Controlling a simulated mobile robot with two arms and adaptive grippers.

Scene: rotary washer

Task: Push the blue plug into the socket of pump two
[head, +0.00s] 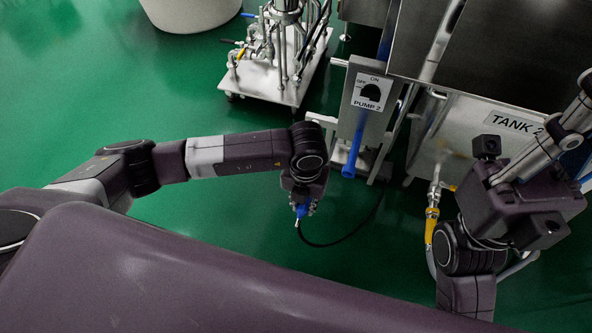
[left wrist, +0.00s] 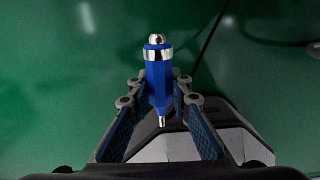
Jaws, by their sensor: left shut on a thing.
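The blue plug (head: 302,209) is in my left gripper (head: 304,204), over the green floor in the middle of the head view. In the left wrist view the plug (left wrist: 158,80) stands between the fingers of the left gripper (left wrist: 160,85), with a silver band and rounded metal end at the top and a small metal pin at the bottom. The grey pump two box (head: 367,93), marked PUMP 2, has a black knob and stands up and to the right of the plug, apart from it. I cannot make out its socket opening. My right gripper is not identifiable in view.
A blue tube-like part (head: 353,156) hangs below the pump box. A black cable (head: 345,238) curves from the plug toward the pump. Tank 2 (head: 505,125) and a yellow-fitted hose (head: 431,225) are at the right. A wheeled pump cart (head: 275,78) stands behind. Green floor is open around the left gripper.

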